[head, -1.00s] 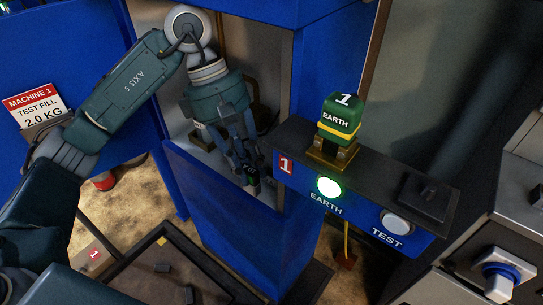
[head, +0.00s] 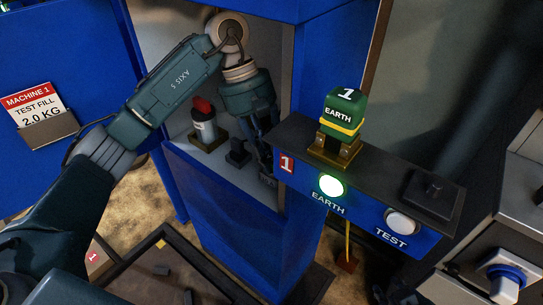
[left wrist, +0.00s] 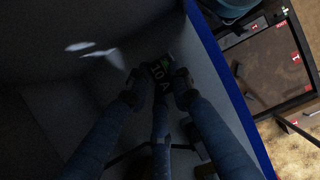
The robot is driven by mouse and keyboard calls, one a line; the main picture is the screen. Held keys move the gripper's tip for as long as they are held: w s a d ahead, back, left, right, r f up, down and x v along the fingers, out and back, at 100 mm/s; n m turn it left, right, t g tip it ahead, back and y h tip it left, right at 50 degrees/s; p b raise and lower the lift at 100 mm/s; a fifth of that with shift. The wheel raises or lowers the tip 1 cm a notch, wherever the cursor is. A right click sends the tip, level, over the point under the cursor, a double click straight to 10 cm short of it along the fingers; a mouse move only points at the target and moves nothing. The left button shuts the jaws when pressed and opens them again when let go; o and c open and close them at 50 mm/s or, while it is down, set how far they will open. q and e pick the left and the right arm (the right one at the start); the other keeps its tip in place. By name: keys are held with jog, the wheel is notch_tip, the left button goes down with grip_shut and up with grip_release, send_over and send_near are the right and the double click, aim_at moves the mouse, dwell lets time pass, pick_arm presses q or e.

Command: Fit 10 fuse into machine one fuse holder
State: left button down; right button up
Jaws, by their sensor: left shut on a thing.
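My left gripper (head: 266,165) reaches down inside the open blue cabinet, close behind the console's left end, which hides part of it. In the left wrist view, my left gripper (left wrist: 157,84) is shut on a dark fuse (left wrist: 160,70) with pale "10 A" lettering. The fuse is held near a grey inner wall; I cannot tell whether it touches anything. Left of the gripper, a small black block (head: 237,153) stands on the cabinet floor; I cannot tell whether it is the fuse holder. I cannot make out my right gripper.
A white cylinder with a red top (head: 204,125) stands in the cabinet. The console (head: 372,172) carries a green EARTH block (head: 342,112), a lit green button (head: 331,186) and a white TEST button (head: 402,222). The blue front panel (head: 220,215) bounds the cabinet.

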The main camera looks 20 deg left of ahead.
pick_arm(q)
jog(key=shift+f, duration=0.1)
dwell(0.3)
jog(key=c, duration=1.5)
grip_release()
jog(key=shift+c, duration=0.2)
